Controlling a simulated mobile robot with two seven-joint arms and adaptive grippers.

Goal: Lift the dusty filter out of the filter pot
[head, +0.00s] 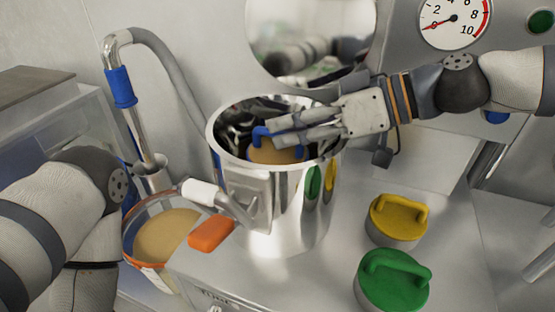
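The filter pot (290,225) is a shiny metal cylinder, open at the top, in the middle of the head view. Inside it sits a filter with a tan, dusty-looking top (268,153) and a blue handle (259,135). My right gripper (277,133) reaches in from the right over the pot's rim. Its fingertips are at the blue handle and cover part of it. Whether they are closed on the handle or only beside it, I cannot tell. My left arm bends down at the left edge; its gripper is not visible.
A yellow-handled filter (399,218) and a green-handled one (393,281) stand on the bench right of the pot. An orange block (212,233) and a white-gripped lever (200,193) are at its left. A tan-filled round container (165,237) and blue-gripped pipe (120,88) stand further left.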

